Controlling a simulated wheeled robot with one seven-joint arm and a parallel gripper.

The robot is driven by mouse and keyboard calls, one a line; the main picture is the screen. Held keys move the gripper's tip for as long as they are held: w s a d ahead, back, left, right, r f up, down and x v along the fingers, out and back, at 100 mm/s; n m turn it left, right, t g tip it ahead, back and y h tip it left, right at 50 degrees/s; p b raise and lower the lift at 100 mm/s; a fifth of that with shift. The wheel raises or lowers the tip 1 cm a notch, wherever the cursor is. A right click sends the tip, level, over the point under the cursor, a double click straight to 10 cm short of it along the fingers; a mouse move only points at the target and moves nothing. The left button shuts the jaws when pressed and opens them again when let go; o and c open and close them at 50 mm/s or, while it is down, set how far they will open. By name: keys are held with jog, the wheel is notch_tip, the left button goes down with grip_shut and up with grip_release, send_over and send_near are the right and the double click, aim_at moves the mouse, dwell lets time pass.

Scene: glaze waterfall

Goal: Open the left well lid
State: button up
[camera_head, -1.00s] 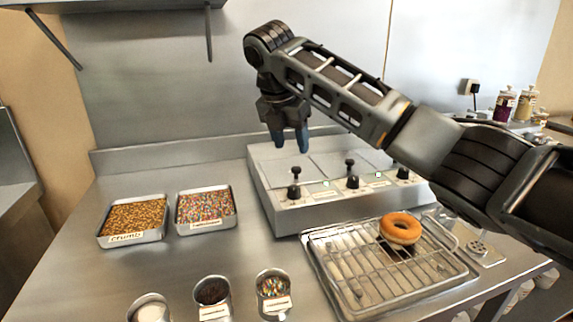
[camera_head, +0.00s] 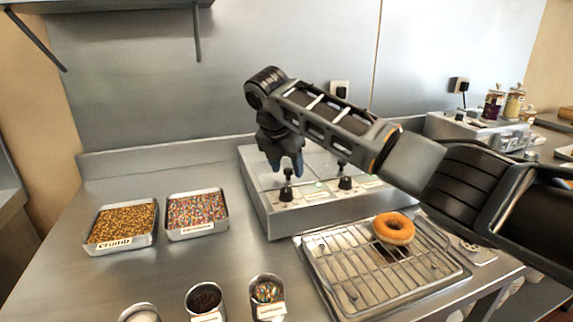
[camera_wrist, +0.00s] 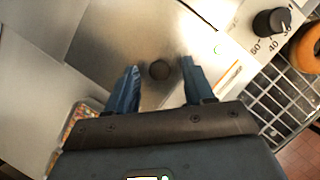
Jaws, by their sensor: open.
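The glaze warmer (camera_head: 262,214) is a low metal box with flat lids on top and black knobs along its front. The left well lid (camera_head: 262,178) is a shiny metal plate, partly hidden by my gripper; it also fills the middle of the wrist view (camera_wrist: 135,35). Its small round dark knob (camera_wrist: 159,69) shows between my fingers. My gripper (camera_head: 286,166) points down over the left lid, its blue fingers apart. In the wrist view my gripper (camera_wrist: 160,72) has one finger on each side of the knob, with gaps. I cannot tell the fingertips' exact height.
A black numbered dial (camera_wrist: 271,22) is on the front panel. A wire rack (camera_head: 350,265) with a donut (camera_head: 394,229) stands in front of the warmer. Trays of crumb (camera_head: 122,224) and sprinkles (camera_head: 197,212) lie left. Several cups line the front edge.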

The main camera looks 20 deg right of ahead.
grip_shut()
dwell(0.3)
dwell(0.3)
